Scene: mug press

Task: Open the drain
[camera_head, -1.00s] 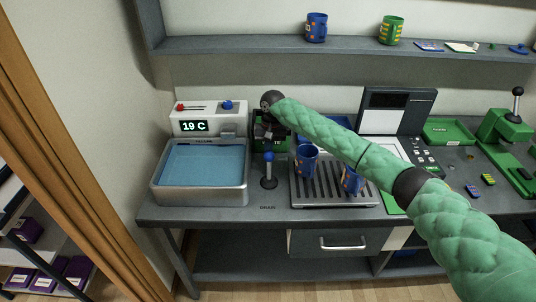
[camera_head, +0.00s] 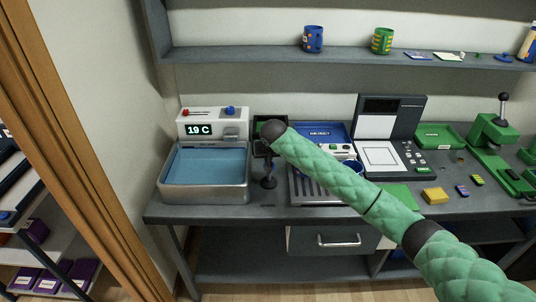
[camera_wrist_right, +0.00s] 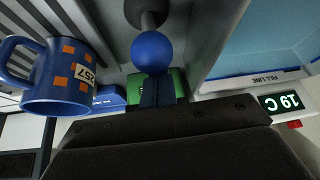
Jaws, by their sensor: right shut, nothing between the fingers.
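The drain lever (camera_head: 268,182) stands on the bench just right of the water bath. In the right wrist view its blue ball knob (camera_wrist_right: 152,51) tops a grey stem. The water bath (camera_head: 205,191) holds blue water and its display reads 19 C. My right gripper (camera_head: 268,156) is at the lever's upper end, hiding the knob in the head view. In the wrist view the right gripper's fingers (camera_wrist_right: 157,90) are shut and empty, close beside the knob; I cannot tell whether they touch it. My left gripper is not in view.
A blue mug with orange patches (camera_wrist_right: 60,80) is close to the right gripper in the wrist view. My right arm covers much of the slatted tray (camera_head: 305,192). A scale-like device (camera_head: 387,140) and green press (camera_head: 495,130) stand farther right. A shelf (camera_head: 350,55) runs above.

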